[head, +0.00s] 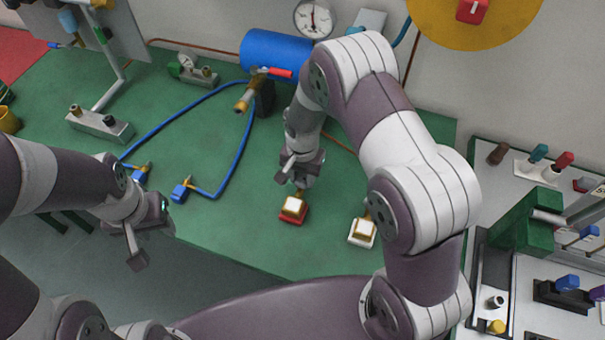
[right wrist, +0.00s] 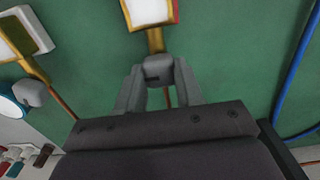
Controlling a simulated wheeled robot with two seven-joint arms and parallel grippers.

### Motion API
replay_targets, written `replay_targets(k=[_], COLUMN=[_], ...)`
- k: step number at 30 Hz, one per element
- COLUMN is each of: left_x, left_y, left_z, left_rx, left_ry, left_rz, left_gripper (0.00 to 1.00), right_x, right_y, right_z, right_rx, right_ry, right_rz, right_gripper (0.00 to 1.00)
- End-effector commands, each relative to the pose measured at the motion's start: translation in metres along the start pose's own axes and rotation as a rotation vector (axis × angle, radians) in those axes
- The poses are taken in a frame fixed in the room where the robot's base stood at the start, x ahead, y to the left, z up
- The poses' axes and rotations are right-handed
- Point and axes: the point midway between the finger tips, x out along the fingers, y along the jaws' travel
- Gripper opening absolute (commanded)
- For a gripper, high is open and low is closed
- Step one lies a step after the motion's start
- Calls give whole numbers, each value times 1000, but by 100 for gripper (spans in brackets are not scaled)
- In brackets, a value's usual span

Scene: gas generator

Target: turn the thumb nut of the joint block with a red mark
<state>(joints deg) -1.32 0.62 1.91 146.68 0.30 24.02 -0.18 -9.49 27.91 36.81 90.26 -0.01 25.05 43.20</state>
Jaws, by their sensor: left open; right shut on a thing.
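The joint block with a red mark (head: 292,218) sits on the green bench, with a pale square top on a brass fitting and a red base. It also shows at the top of the right wrist view (right wrist: 148,12), partly cut off. My right gripper (head: 297,172) is just behind this block and comes down from above. Its fingers (right wrist: 157,88) are shut on the grey thumb nut (right wrist: 157,68) at the end of the block's brass stem; the arm hides the nut in the head view. My left gripper (head: 143,232) is open and empty over the bench's front left edge.
A similar white-based block (head: 362,233) stands close by on the right, beside my right arm. Blue hoses (head: 237,150) with blue end blocks (head: 182,191) lie to the left. A blue tank (head: 270,50) and gauge (head: 314,18) stand behind. Tools fill the right-hand table (head: 480,175).

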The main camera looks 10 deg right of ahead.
Motion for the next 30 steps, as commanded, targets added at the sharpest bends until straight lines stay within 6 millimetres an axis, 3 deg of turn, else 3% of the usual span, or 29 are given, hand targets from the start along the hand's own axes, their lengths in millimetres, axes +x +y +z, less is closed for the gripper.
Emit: replay_targets(k=[16, 17, 18, 27, 30], left_x=[-1, -1, -1, 0, 3], left_y=[0, 0, 0, 0, 0], left_z=[0, 0, 0, 0, 0], left_rx=[0, 0, 0, 0, 0], left_ry=[0, 0, 0, 0, 0], left_rz=[0, 0, 0, 0, 0], left_gripper=[43, 43, 43, 43, 43], right_x=[-2, -2, -2, -2, -11], right_y=[-1, -1, -1, -1, -1], right_z=[-1, -1, -1, 0, -1], right_rx=[23, 23, 23, 21, 21], right_ry=[2, 2, 2, 1, 2], right_rz=[-3, -3, -3, -1, -3], right_gripper=[6, 46, 59, 62, 62])
